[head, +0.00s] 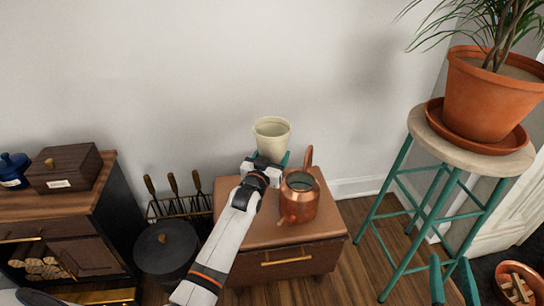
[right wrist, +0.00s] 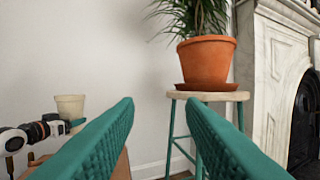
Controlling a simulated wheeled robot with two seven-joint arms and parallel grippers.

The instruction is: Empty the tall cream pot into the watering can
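The tall cream pot (head: 272,137) is upright behind the copper watering can (head: 299,200). My left gripper (head: 269,159) is shut around its lower part and seems to hold it above the cabinet top. The pot's contents cannot be made out. The can stands on the brown cabinet, just right of my left wrist, its opening facing up. In the right wrist view the cream pot (right wrist: 70,106) shows at the left with my left gripper (right wrist: 72,124) at its base. My right gripper (head: 453,282) is open and empty at the lower right; its teal fingers (right wrist: 160,120) stand apart.
The low brown cabinet (head: 325,226) has free room at its front. A teal stool (head: 425,125) with a potted palm (head: 492,95) stands to the right. A fire-tool rack (head: 178,205) and a dark lidded bin (head: 165,255) are left of the cabinet.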

